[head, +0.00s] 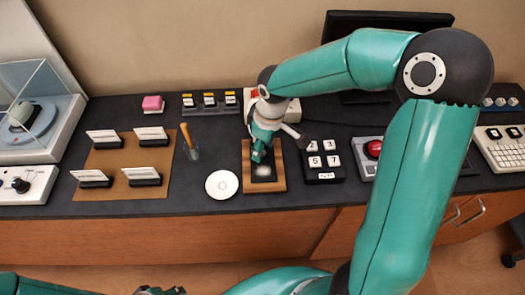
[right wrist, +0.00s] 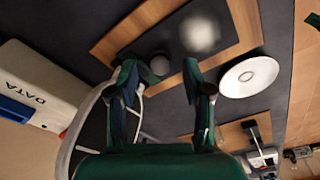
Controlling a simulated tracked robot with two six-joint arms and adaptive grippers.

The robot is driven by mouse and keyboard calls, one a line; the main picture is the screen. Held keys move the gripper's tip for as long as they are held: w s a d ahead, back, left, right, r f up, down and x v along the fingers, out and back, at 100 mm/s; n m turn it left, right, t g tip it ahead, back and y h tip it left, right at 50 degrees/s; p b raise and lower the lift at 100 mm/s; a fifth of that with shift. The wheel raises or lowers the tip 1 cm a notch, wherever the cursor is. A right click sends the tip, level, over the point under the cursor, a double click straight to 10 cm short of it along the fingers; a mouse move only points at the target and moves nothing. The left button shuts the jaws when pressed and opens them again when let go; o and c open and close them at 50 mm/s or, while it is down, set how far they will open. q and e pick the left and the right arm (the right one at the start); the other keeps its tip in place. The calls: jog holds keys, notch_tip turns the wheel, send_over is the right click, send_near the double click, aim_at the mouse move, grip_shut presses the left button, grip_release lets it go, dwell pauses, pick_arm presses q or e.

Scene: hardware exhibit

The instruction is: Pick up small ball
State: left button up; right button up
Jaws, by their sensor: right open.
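The ball is not clear in the head view, where the gripper covers that part. Part of my left gripper (head: 160,291) shows at the bottom edge; its fingers are not clear.
A blurred white patch (right wrist: 200,33) lies on the inset near the ball. A white disc (head: 222,184) is left of the board and a black number keypad (head: 323,176) right of it. A white DATA box (right wrist: 40,87) is behind the gripper.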

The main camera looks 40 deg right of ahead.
jog(key=shift+f, duration=0.55)
grip_shut()
jog(key=shift+r, duration=0.15)
